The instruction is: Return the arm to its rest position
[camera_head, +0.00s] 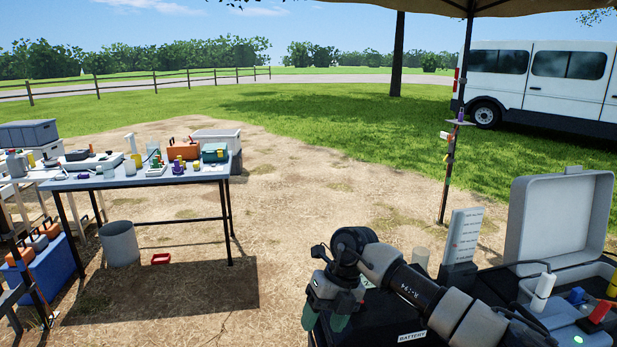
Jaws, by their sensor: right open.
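My right arm reaches in from the lower right, over a black case labelled "BATTERY" (408,337). Its right gripper (326,318) points down at the left side of that case, with two green-tipped fingers apart and nothing seen between them. The lower ends of the fingers stand against the case's dark edge and the dirt. My left gripper is not in view.
An open grey case (560,217) with bottles and cables stands at the right, beside a white labelled board (465,236). A table (150,180) with sampling gear stands at the left, a grey bucket (119,245) under it. Bare dirt lies between. A canopy pole (455,120) stands behind.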

